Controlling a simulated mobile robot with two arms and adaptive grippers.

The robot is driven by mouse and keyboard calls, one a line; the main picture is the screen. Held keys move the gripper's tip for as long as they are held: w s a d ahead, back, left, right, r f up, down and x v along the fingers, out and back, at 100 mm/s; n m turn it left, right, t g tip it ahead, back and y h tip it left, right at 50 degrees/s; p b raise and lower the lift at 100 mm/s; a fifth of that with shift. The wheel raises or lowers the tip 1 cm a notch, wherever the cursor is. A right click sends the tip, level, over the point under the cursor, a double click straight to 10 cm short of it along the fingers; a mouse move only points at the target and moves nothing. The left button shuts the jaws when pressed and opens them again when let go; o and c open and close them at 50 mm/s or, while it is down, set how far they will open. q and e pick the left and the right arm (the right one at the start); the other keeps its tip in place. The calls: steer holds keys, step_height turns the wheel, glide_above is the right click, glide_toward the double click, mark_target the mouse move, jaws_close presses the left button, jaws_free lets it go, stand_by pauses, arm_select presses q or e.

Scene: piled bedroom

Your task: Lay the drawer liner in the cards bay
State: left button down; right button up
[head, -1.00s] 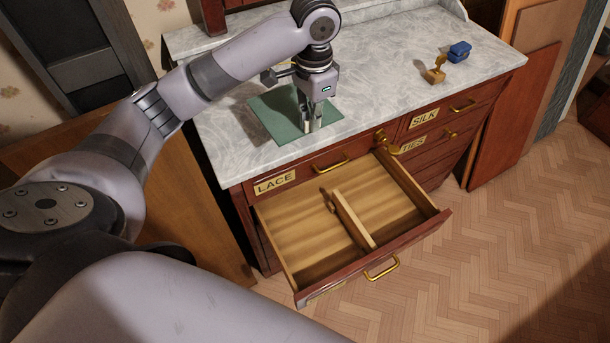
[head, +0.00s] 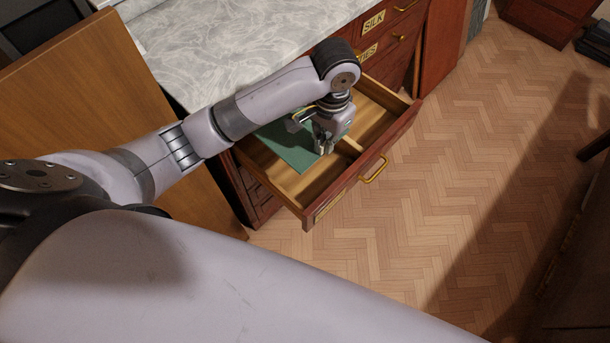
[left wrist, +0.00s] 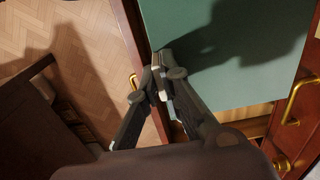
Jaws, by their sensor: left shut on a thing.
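The drawer liner is a flat green sheet (head: 287,150), seen level or nearly so over the left part of the open drawer (head: 342,184). My left gripper (head: 324,150) is shut on the liner's edge nearest the drawer front. In the left wrist view the liner (left wrist: 235,55) spreads away from my fingertips (left wrist: 163,70), with my arm's shadow on it. The drawer has a wooden divider (head: 351,143), partly hidden by the gripper. The drawer front bears a label too oblique to read, so I cannot tell which bay is cards. My right gripper is out of view.
The marble dresser top (head: 240,45) lies behind the drawer. Closed drawers labelled SILK (head: 373,22) and TIES (head: 368,53) are to the right. A brass handle (head: 374,170) juts from the open drawer's front. A wooden panel (head: 105,90) leans at left.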

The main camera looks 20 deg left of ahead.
arm_select(q)
steer(key=b, duration=0.1)
glide_above(321, 189)
step_height(321, 189, down, 15)
steer(key=shift+f, duration=0.1)
step_height(321, 189, down, 5)
steer(key=shift+r+b, duration=0.1)
steer(key=shift+b, duration=0.3)
steer(key=c, duration=2.2)
jaws_free()
steer(key=shift+c, duration=0.2)
steer(key=o, duration=0.4)
steer(key=shift+o, duration=0.3)
